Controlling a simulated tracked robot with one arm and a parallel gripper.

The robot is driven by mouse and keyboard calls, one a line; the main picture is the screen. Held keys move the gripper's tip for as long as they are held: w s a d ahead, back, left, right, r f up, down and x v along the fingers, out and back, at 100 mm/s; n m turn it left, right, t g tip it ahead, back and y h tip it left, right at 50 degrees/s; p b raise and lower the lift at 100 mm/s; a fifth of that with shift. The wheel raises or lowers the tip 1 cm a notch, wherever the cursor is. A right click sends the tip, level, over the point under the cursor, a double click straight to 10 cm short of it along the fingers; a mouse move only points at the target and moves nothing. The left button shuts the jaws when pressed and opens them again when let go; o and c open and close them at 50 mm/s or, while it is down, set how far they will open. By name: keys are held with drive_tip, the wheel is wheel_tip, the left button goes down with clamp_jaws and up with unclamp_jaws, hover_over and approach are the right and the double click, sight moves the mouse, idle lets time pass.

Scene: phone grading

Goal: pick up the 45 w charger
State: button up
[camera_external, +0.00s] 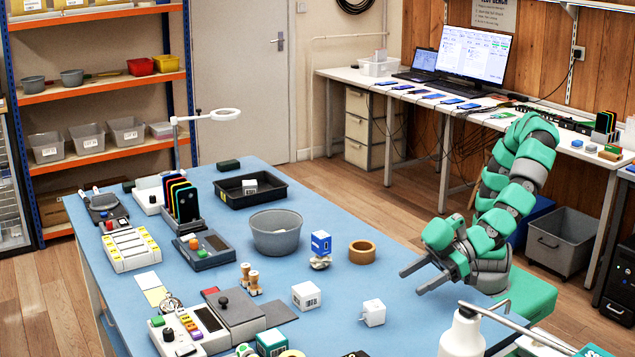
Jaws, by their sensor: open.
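My gripper (411,281) is open and empty above the right part of the blue table, its two fingers apart and pointing left. A small white block (373,312) with a short prong-like stub on its left side sits on the table below and left of the fingers; it looks like a charger. A white cube (306,295) with a dark printed label stands to its left. Another white labelled block (249,186) lies in the black tray (231,200). The printing is too small to read, so I cannot tell which is the 45 W charger.
A grey bowl (277,234), a blue and white box (320,243) and a tan ring (362,252) stand behind the white blocks. A white pump bottle (462,334) stands at the front right. The blue table (345,280) is bare around the nearest block.

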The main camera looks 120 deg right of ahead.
sight(377, 304)
drive_tip(key=shift+p+x, duration=1.25)
drive_tip(key=shift+x, duration=1.3)
drive_tip(key=shift+d+f, duration=0.1)
drive_tip(key=shift+f, duration=0.05)
drive_tip(key=shift+p+x, duration=1)
drive_tip(key=shift+p, duration=0.05)
drive_tip(key=shift+b+x, duration=0.5)
drive_tip(key=shift+x, duration=0.5)
drive_tip(key=shift+w+d+f, duration=0.1)
drive_tip(key=shift+w+f, duration=0.15)
drive_tip(key=shift+w, duration=0.15)
drive_tip(key=c, duration=1.1)
